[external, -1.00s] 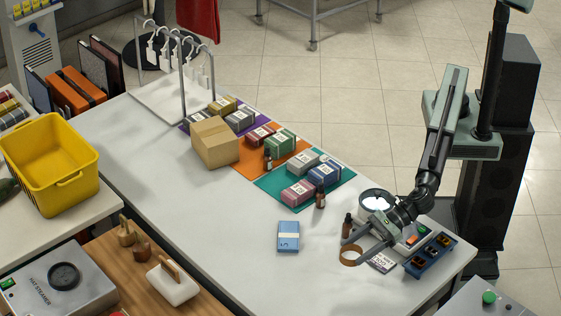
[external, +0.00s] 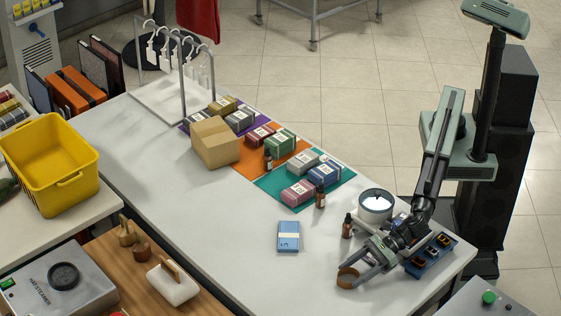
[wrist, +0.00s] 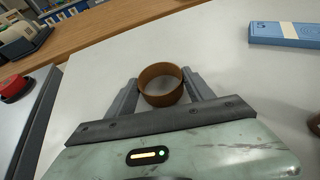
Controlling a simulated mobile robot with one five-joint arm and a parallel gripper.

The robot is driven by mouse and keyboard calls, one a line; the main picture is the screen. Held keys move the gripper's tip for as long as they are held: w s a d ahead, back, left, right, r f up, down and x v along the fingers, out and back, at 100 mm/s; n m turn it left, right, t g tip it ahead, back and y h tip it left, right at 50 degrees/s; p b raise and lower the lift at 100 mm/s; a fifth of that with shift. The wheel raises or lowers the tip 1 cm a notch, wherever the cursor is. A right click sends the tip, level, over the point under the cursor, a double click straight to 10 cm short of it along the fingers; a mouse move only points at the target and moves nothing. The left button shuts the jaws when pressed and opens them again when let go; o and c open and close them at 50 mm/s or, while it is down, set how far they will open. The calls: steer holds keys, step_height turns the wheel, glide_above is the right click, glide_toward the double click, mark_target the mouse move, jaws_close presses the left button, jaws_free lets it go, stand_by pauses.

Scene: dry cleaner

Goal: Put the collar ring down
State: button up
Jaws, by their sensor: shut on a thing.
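The collar ring (external: 347,278) is a brown open band near the front edge of the white table. My gripper (external: 361,272) is shut on it, with the fingers low over the table. In the wrist view the collar ring (wrist: 161,85) sits between my two grey fingers, its opening facing up. It looks upright and very near the tabletop; I cannot tell whether it touches.
A blue packet (external: 288,236) lies left of my gripper. A dark bottle (external: 347,226) and a round white-topped device (external: 375,205) stand behind it. A blue tray (external: 430,254) with small items is to the right. The table's middle left is clear.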

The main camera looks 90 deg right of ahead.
steer(key=o, duration=1.3)
steer(key=shift+r, duration=0.2)
steer(key=p+v, duration=0.4)
steer(key=v, duration=0.8)
steer(key=shift+f+p, duration=0.15)
steer(key=shift+p, duration=0.2)
